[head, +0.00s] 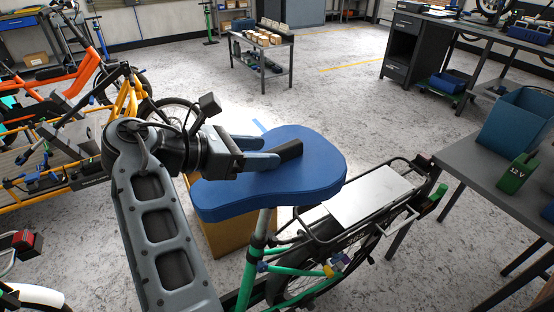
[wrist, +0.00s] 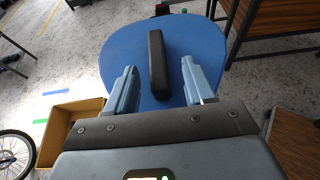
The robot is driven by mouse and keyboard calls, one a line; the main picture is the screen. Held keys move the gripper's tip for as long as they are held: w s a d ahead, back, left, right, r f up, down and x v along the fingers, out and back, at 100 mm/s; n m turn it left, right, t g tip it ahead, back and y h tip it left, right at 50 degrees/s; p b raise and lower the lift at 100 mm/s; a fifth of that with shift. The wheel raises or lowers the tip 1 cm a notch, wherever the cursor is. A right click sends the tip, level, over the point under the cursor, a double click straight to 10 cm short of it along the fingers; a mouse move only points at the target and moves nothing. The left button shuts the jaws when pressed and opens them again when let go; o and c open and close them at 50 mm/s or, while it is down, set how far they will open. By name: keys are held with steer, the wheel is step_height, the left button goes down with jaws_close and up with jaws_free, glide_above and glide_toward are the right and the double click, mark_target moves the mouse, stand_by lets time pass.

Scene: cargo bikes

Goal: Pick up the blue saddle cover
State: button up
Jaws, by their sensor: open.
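The blue saddle cover (head: 312,178) is a wide, rounded shape on top of the green bike's seat post (head: 259,232). A black bar (head: 289,150) stands up on its top face. In the wrist view the blue cover (wrist: 128,45) fills the upper middle, with the black bar (wrist: 157,62) running lengthwise. My gripper (head: 277,153) is open over the cover, coming from the left. In the wrist view its fingers (wrist: 159,74) are on either side of the bar, with gaps to both. Whether the fingertips touch the cover is unclear.
The bike's rear rack with a pale plate (head: 377,194) is right of the cover. A grey bench (head: 480,163) with a blue bin (head: 518,118) and green 12 V battery (head: 517,174) is farther right. A yellow box (head: 228,236) sits below. Orange bikes stand left.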

mark_target(276, 149)
steer(key=shift+x, duration=2.3)
steer(key=shift+w+r, duration=0.1)
steer(key=shift+w, duration=0.05)
jaws_close()
